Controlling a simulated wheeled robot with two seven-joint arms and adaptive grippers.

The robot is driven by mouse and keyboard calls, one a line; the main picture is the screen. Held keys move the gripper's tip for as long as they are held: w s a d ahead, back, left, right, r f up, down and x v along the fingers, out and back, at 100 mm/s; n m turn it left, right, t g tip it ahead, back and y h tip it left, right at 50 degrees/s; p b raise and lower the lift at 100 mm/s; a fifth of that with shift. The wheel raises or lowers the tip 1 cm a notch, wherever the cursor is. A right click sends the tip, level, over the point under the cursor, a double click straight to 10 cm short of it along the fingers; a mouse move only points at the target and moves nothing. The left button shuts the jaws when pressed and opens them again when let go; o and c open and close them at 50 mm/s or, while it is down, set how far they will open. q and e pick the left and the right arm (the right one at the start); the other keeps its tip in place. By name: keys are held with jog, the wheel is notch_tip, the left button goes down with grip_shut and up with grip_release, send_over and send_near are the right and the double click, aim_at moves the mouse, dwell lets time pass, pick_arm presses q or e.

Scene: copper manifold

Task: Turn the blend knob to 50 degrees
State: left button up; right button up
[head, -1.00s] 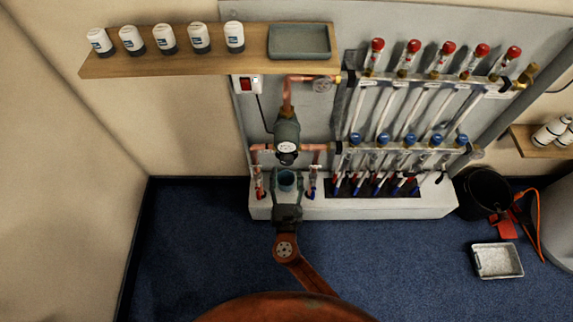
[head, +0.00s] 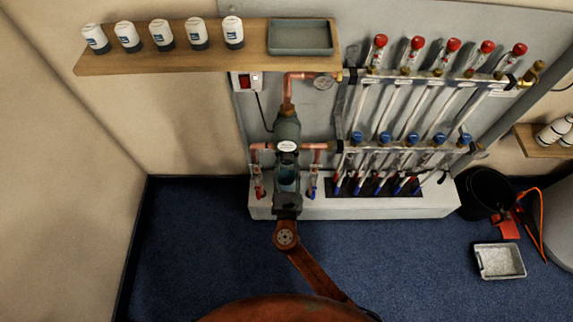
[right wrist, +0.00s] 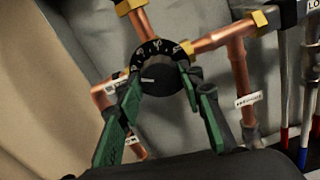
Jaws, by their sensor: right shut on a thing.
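The blend knob (right wrist: 160,82) is a dark round knob in front of a black dial with white marks (right wrist: 155,52) in the right wrist view. Copper pipes with brass fittings meet around it. My right gripper (right wrist: 163,87) has its green fingers on either side of the knob and is shut on it. In the head view my right gripper (head: 288,162) is just below the grey pump (head: 287,128) with a round white label, and it hides the knob there. I cannot read the knob's angle. My left gripper is in neither view.
Copper pipes (head: 316,147) flank the knob. To the right is a manifold with red caps (head: 447,50) and blue caps (head: 410,138). A wooden shelf (head: 180,60) with several white bottles is above left. A black bucket (head: 487,192) and a grey tray (head: 499,261) stand at the right.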

jog(key=c, duration=0.5)
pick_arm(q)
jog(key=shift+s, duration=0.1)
pick_arm(e)
jog(key=shift+f+m, duration=0.1)
jog(key=shift+m, duration=0.2)
jog(key=m+b, duration=0.3)
jog(key=m, duration=0.4)
jog(key=shift+f+b, duration=0.15)
jog(key=shift+b, duration=0.2)
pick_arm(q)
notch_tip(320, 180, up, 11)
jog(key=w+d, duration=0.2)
pick_arm(e)
jog(key=shift+m, duration=0.4)
jog(key=m+b, duration=0.3)
jog(key=m, duration=0.2)
jog(key=shift+m, duration=0.4)
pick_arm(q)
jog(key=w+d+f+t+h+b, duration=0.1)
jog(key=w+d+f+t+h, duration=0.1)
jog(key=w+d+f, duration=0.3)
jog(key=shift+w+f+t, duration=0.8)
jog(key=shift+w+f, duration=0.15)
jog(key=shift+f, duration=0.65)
pick_arm(e)
jog(key=shift+m, duration=0.9)
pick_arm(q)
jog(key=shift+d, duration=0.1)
